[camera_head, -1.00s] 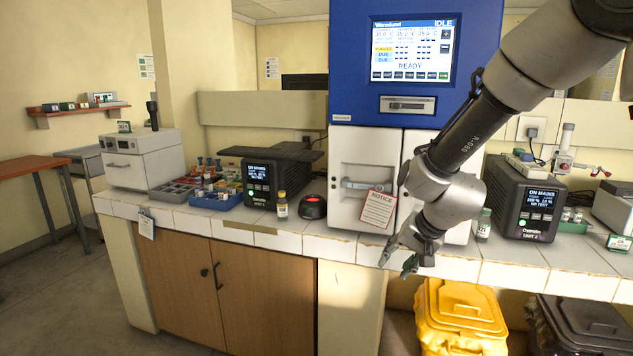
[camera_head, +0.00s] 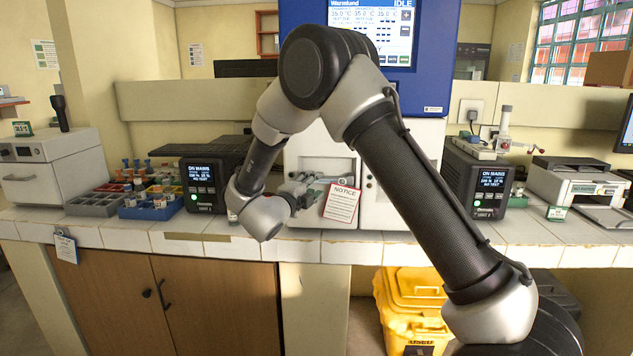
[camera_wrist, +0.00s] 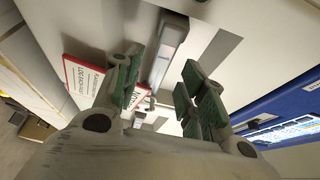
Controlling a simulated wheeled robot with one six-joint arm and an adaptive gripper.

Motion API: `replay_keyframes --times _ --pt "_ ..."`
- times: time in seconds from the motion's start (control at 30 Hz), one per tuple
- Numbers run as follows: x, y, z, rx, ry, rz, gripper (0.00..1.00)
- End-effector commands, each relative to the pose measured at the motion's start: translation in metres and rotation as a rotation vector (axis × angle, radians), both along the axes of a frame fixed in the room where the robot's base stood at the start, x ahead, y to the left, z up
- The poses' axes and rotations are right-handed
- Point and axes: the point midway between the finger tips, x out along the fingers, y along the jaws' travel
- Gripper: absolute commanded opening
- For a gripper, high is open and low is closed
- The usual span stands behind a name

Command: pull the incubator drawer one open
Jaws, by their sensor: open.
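The incubator (camera_head: 436,75) has a blue top with a lit screen and white fronts below. Its left white drawer front (camera_head: 318,152) carries a grey handle, mostly hidden behind my gripper in the head view. In the wrist view, the pale grey handle bar (camera_wrist: 168,52) lies ahead of and between the fingers. My gripper (camera_head: 312,186) is in front of this drawer at handle height. In the wrist view, my gripper (camera_wrist: 160,88) is open, with green pads either side of a gap. I cannot tell whether the pads touch the handle. The drawer front looks flush.
A red-edged notice card (camera_head: 342,204) hangs close right of my gripper; it also shows by the left finger in the wrist view (camera_wrist: 84,82). Dark units (camera_head: 205,184) and (camera_head: 476,184) flank the incubator. A yellow bin (camera_head: 412,292) stands below the counter.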

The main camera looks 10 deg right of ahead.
Motion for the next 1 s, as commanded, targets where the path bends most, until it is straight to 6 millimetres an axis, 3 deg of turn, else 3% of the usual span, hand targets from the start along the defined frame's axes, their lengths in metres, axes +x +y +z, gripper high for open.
replay_keyframes --times 0.23,0.6,0.83,1.0 --pt "0.028 -0.025 -0.001 -0.002 0.003 0.0 0.41" --pt "0.035 -0.029 0.0 -0.002 0.003 0.003 0.41" --pt "0.035 -0.029 0.0 -0.002 0.003 0.003 0.01" --pt "0.035 -0.029 0.0 -0.002 0.003 0.003 0.0"
